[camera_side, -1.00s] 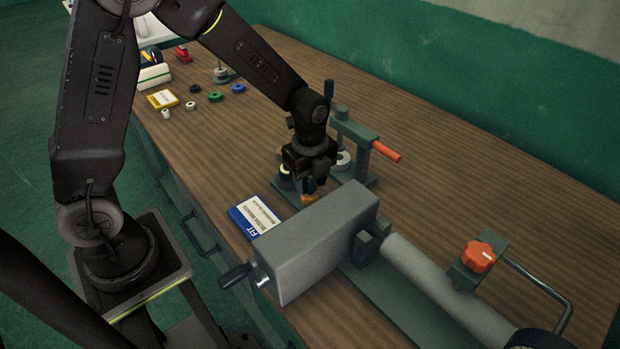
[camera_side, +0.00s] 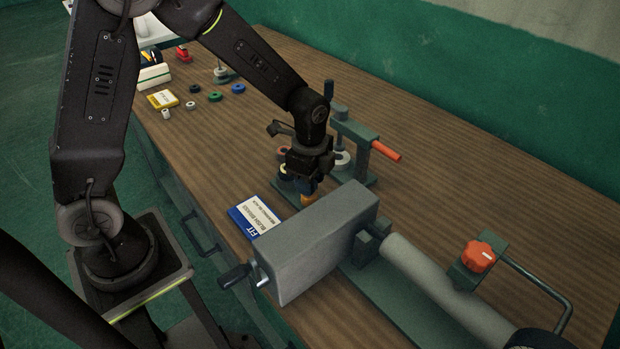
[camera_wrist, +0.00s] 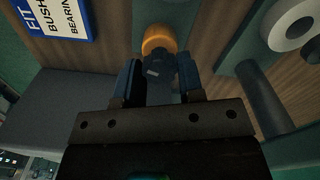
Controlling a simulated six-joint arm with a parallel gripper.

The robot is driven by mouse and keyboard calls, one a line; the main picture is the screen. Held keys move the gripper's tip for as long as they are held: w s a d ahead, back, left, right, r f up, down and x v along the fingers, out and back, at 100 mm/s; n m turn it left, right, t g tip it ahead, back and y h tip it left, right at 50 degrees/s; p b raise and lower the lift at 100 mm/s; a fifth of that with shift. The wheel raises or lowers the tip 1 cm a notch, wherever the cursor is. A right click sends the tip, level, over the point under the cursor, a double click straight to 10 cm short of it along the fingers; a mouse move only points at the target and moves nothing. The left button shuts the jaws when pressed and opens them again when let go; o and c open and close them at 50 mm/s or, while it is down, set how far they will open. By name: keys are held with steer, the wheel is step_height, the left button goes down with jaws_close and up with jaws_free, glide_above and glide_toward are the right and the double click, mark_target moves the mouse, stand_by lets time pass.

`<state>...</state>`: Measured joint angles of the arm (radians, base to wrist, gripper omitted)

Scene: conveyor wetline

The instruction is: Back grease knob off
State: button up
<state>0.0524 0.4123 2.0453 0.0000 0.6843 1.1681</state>
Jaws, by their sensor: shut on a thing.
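My gripper (camera_side: 307,187) points down just behind the far end of the grey box housing (camera_side: 318,240). An amber, rounded knob (camera_side: 307,200), which I take as the grease knob, shows right under its blue fingertips. In the wrist view my gripper (camera_wrist: 159,75) has a blue-padded finger on each side of a dark piece joined to the amber knob (camera_wrist: 158,38). The fingers are shut on this knob piece. Its lower end and what it sits on are hidden.
A green press stand with an orange handle (camera_side: 385,150) stands close behind my gripper. A blue-and-white bearing box (camera_side: 254,217) lies to the left of the housing. A roller (camera_side: 445,285) and red knob (camera_side: 478,256) are at right. The table's back right is clear.

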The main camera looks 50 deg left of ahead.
steer(key=n, duration=0.5)
steer(key=shift+n, duration=0.3)
steer(key=n, duration=1.5)
steer(key=shift+n, duration=0.7)
steer(key=o, duration=0.9)
steer(key=shift+r, duration=0.1)
step_height(320, 180, up, 14)
steer(key=shift+f, duration=0.15)
